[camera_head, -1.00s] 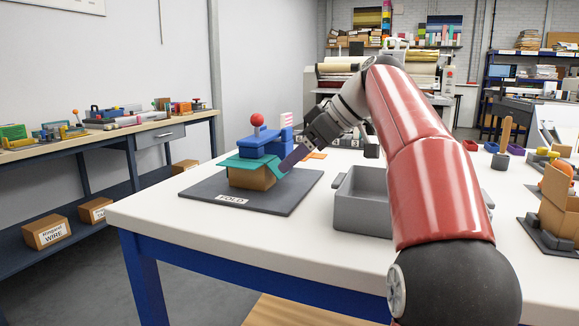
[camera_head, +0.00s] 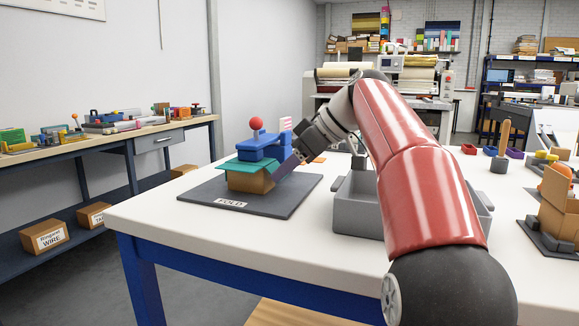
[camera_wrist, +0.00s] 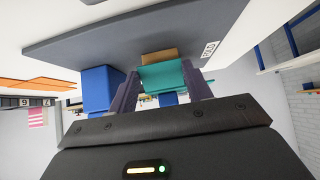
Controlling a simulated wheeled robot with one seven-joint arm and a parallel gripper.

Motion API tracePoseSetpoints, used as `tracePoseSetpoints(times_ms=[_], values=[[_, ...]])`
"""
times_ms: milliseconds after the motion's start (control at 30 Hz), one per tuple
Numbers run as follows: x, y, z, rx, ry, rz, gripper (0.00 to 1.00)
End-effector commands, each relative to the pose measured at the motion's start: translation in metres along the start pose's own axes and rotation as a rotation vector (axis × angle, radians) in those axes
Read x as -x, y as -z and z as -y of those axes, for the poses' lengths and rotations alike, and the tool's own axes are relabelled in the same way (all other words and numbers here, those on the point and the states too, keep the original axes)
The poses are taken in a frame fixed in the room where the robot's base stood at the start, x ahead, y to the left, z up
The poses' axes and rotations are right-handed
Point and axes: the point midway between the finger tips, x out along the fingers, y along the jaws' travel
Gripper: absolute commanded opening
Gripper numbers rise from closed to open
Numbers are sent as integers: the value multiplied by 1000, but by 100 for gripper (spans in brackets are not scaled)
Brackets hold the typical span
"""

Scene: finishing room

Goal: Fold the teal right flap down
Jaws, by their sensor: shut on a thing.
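The cardboard box (camera_head: 246,182) stands on the dark mat (camera_head: 290,207) marked FOLD. A teal flap (camera_head: 240,165) lies over its top on the left side. A blue fixture with a red ball (camera_head: 257,123) on it stands over and behind the box. My gripper (camera_head: 280,172) is at the box's right side, its purple fingers pointing down-left. In the wrist view, a teal flap (camera_wrist: 162,77) spans the gap between my fingers, and my gripper is shut on it. The fingers and fixture hide much of the right flap in the head view.
A grey open tray (camera_head: 358,212) stands on the white table right of the mat. A blue block (camera_wrist: 97,88) of the fixture is close beside one finger. A small pink-striped piece (camera_head: 286,124) stands behind the fixture. The table's front left is clear.

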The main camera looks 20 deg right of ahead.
Motion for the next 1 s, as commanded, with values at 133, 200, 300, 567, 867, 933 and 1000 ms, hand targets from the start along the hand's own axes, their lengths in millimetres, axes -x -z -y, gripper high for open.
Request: tracePoseSetpoints(times_ms=[133, 200, 300, 567, 867, 933, 1000], values=[[-6, -7, 0, -1, -1, -53, 27], [-9, -10, 0, -1, -2, -100, 27], [-11, -11, 0, -1, -1, -166, 27], [-9, -8, 0, 0, 0, -248, 27], [-8, -7, 0, 0, 0, -248, 53], [-8, -7, 0, 0, 0, -248, 62], [-8, -7, 0, 0, 0, -248, 72]])
